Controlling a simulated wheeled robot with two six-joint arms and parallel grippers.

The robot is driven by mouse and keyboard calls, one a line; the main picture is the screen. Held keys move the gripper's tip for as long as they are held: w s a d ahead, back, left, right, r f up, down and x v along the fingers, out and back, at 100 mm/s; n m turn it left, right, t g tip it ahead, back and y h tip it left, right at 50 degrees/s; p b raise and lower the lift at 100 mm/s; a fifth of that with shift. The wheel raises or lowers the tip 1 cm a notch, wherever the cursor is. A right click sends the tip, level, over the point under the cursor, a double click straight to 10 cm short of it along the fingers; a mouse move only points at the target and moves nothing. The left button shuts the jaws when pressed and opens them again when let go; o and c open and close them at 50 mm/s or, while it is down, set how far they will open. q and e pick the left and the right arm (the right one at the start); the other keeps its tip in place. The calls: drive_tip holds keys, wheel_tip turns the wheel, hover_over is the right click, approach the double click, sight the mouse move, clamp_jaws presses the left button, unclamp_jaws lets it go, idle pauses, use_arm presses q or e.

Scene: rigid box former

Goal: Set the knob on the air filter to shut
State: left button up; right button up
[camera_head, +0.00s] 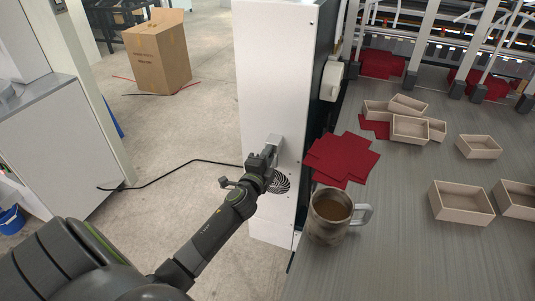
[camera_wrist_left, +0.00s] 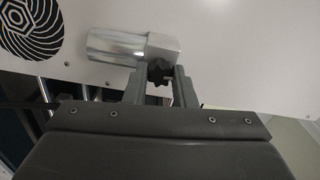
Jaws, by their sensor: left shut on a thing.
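The air filter (camera_wrist_left: 115,45) is a silver metal cylinder with a squarer end block, mounted on a white machine panel (camera_head: 268,75). In the head view the filter (camera_head: 276,139) shows only as a small grey block beyond my gripper. Its knob (camera_wrist_left: 158,72) is a small black lobed star shape under the block end. My left gripper (camera_wrist_left: 160,82) is shut on the knob, one finger on each side. In the head view my left gripper (camera_head: 262,160) reaches the panel and hides the knob. My right gripper is not in view.
A round black vent (camera_head: 278,181) is beside my gripper on the panel. Right of the panel, a grey table (camera_head: 400,240) holds a mug (camera_head: 330,217), red cloth pieces (camera_head: 341,157) and several wooden trays (camera_head: 461,201). A cardboard box (camera_head: 157,55) stands on the floor, where a black cable runs.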

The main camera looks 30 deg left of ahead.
use_arm(q)
drive_tip(key=shift+m, duration=0.6)
drive_tip(key=shift+f, duration=0.1)
drive_tip(key=o, duration=1)
drive_tip(key=shift+s, duration=0.1)
drive_tip(key=v, duration=1.7)
drive_tip(key=shift+s+b, duration=0.15)
drive_tip(key=shift+b, duration=0.2)
